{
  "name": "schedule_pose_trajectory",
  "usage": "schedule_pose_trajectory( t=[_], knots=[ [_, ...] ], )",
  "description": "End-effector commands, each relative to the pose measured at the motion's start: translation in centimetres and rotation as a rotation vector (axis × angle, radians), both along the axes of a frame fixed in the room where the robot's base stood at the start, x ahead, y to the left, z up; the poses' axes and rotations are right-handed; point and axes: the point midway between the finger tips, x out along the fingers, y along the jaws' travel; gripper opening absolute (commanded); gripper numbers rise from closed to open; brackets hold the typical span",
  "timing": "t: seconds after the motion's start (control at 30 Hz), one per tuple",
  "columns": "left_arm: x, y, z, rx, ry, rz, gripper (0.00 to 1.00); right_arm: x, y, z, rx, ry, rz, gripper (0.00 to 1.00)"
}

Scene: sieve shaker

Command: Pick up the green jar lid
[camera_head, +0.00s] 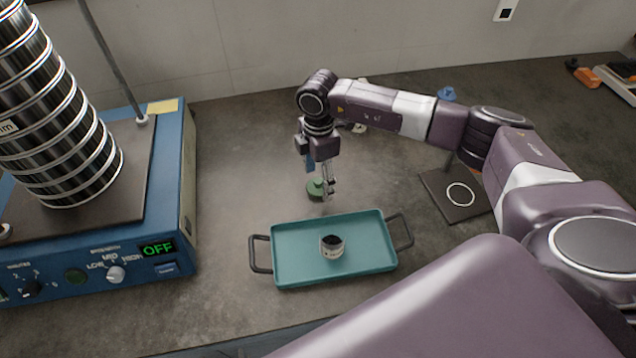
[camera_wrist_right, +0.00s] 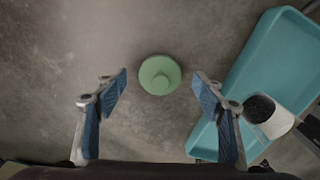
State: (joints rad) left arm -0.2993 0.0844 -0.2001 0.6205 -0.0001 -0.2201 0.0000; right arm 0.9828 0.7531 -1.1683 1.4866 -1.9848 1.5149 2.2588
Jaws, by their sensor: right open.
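The green jar lid (camera_head: 316,188) lies on the grey worktop just behind the teal tray. In the wrist view the right gripper (camera_wrist_right: 160,88) is open and empty, with one blue-padded finger on each side. The height between fingertips and lid is hard to tell. My left gripper is not in view.
The teal tray (camera_head: 290,268) with dark handles holds a small white jar (camera_head: 332,252) with a dark top. The blue sieve shaker (camera_head: 190,190) with its metal sieve stack (camera_head: 60,140) stands at left. A dark plate stand (camera_head: 440,190) is at right. Worktop left of the lid is clear.

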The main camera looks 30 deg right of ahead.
Motion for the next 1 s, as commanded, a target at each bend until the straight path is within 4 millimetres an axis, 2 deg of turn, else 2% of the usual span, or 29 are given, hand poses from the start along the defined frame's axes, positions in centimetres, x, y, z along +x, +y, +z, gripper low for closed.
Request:
schedule_pose_trajectory(
  t=[0.13, 0.33, 0.67, 1.0],
  knots=[
    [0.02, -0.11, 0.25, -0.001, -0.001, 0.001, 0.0, -0.04, 0.07, -1.0, 0.001, 0.0, 0.002, 0.63],
    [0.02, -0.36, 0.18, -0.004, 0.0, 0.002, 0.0, -0.02, 0.07, -1.08, 0.001, -0.001, 0.002, 0.63],
    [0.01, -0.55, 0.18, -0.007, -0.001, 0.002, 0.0, 0.0, 0.06, -1.03, 0.001, -0.001, 0.002, 0.27],
    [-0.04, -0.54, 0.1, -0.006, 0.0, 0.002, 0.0, 0.07, 0.06, -0.7, 0.002, -0.003, 0.001, 0.26]
  ],
)
